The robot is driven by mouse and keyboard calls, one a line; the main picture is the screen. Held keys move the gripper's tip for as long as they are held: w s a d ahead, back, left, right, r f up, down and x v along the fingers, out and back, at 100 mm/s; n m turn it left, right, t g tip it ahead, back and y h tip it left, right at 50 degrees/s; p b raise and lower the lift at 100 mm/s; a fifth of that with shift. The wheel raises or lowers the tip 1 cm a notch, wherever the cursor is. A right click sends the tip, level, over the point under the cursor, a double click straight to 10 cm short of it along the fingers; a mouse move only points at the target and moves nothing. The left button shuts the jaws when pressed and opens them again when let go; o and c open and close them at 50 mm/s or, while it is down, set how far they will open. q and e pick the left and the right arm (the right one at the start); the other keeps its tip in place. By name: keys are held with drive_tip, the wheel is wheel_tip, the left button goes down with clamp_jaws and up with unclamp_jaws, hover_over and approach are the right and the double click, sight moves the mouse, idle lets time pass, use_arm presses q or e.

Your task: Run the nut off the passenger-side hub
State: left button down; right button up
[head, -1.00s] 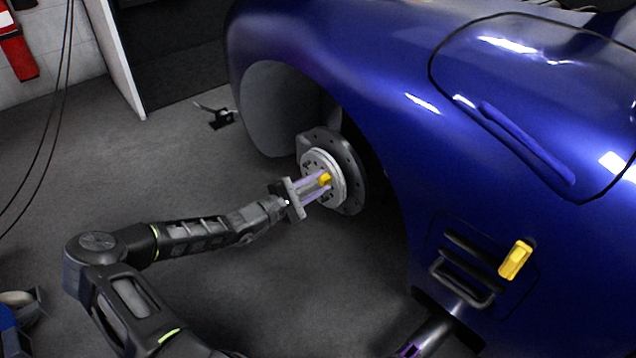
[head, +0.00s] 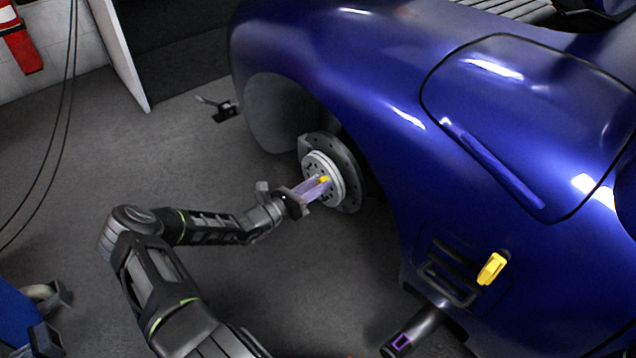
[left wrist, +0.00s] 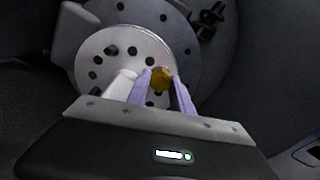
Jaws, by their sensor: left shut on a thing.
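The passenger-side hub (head: 314,167) is a pale round plate with several holes, in front of a dark brake disc (head: 350,168) in the blue car's open wheel arch. The yellow nut (head: 324,180) is at the hub face. It shows gold-brown in the left wrist view (left wrist: 161,79), with the hub plate (left wrist: 104,48) behind it. My left gripper (head: 321,184) reaches the hub from the left, its pale purple fingers shut on the nut. A pale stub (left wrist: 120,84) stands beside the fingers in the wrist view. I cannot tell whether the nut still touches the hub.
The blue fender (head: 330,60) curves above and right of the hub. A small dark stand (head: 224,112) is on the floor.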

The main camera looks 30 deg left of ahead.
use_arm(q)
drive_tip(key=c, duration=1.3)
unclamp_jaws()
use_arm(e)
drive_tip(key=shift+r, duration=0.15)
use_arm(q)
drive_tip(key=m+p, duration=0.9)
drive_tip(key=m, duration=1.5)
use_arm(e)
wheel_tip(320, 180, up, 9)
drive_tip(key=s+a, duration=0.1)
drive_tip(key=s, duration=0.1)
drive_tip(key=shift+a+g, duration=0.3)
drive_tip(key=shift+a, duration=0.05)
use_arm(q)
drive_tip(key=shift+c, duration=0.4)
clamp_jaws()
